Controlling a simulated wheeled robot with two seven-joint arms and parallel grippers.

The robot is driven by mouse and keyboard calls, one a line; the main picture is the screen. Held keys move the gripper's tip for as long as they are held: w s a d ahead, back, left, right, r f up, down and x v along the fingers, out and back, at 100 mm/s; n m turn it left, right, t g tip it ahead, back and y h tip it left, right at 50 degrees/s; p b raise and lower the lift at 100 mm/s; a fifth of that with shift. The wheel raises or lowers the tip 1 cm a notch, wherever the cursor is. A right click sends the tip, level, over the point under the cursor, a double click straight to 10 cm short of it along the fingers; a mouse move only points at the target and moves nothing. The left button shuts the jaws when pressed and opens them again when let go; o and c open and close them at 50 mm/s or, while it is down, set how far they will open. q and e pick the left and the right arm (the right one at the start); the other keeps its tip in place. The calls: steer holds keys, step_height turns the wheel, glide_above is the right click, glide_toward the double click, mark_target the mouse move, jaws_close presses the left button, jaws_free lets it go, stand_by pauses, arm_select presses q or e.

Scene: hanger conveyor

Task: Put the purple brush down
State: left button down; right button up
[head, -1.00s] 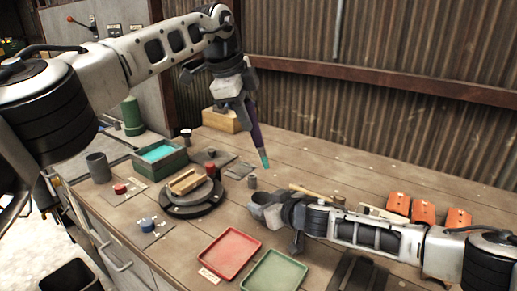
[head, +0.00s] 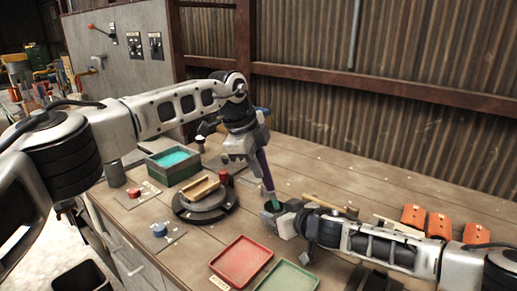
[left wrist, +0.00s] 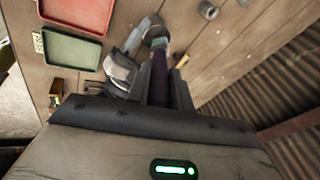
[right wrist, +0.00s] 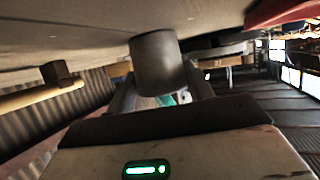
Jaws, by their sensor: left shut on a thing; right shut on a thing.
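The purple brush (head: 264,170) is in my left gripper (head: 255,156), which is shut on it. It hangs steeply, its teal tip (head: 272,201) pointing down. In the left wrist view the brush (left wrist: 158,78) runs away to a grey cup (left wrist: 157,32). My right gripper (head: 286,218), low over the table, is shut on this cup, seen closely in the right wrist view (right wrist: 157,65). The tip is at the cup's mouth; I cannot tell whether it is inside or touching.
A red tray (head: 241,262) and a green tray (head: 289,277) lie at the front. A round black turntable (head: 205,205) carries wooden pieces. A green box with teal contents (head: 173,164) stands behind it. Several orange pieces (head: 412,215) lie at right. The back right tabletop is clear.

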arm_select(q)
steer(key=shift+f, duration=1.2)
steer(key=c, duration=1.2)
jaws_free()
steer(key=shift+o, duration=0.2)
arm_select(e)
steer(key=shift+w+d, duration=0.1)
arm_select(q)
steer(key=s+a, duration=0.2)
steer(key=a, duration=0.1)
arm_select(e)
steer(key=shift+d, duration=0.1)
